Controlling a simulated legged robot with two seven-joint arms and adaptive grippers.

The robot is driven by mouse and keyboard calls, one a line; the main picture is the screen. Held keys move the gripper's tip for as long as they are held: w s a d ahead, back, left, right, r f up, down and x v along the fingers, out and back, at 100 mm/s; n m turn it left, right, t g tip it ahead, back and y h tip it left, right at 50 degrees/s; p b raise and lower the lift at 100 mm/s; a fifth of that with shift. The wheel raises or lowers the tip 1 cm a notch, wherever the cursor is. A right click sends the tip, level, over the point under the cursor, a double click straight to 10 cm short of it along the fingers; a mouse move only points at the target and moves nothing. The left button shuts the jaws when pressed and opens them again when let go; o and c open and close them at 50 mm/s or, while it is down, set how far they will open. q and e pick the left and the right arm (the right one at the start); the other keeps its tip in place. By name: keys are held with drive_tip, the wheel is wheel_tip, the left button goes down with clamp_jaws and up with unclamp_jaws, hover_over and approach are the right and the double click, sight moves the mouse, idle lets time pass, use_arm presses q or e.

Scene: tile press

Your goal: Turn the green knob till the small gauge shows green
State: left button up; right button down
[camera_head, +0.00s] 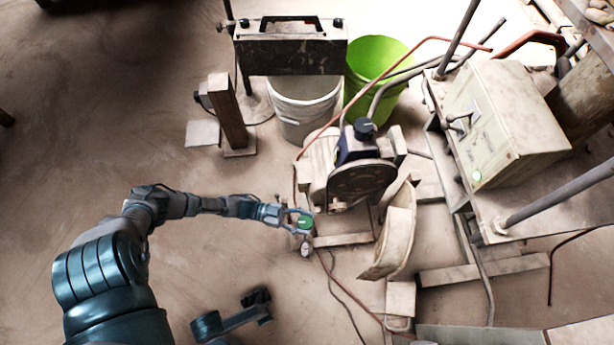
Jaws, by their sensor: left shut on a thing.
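The green knob (305,221) sits at the left side of the pump-like machine, near the middle of the view. My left gripper (298,217) reaches in from the left and is shut on the knob, with its fingers around it. The small gauge (305,250) is a little round pale dial just below the knob. It is too small here to read its needle or colour. My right gripper (258,298) shows dark at the bottom, low and apart from the knob; its jaws are too unclear to judge.
The machine with a dark round wheel (361,180) stands right of the knob. A white bucket (303,112) and a green bucket (377,62) stand behind. A beige control box (507,122) is at right. Hoses cross the floor (190,270); the left floor is mostly clear.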

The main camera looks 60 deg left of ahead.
use_arm(q)
drive_tip(key=shift+f+m+g+h, duration=0.1)
drive_tip(key=shift+m+g+h, duration=0.3)
drive_tip(key=shift+g+h, duration=0.1)
drive_tip(key=o, duration=1.2)
wheel_tip(320, 180, up, 10)
drive_tip(key=shift+f, duration=0.1)
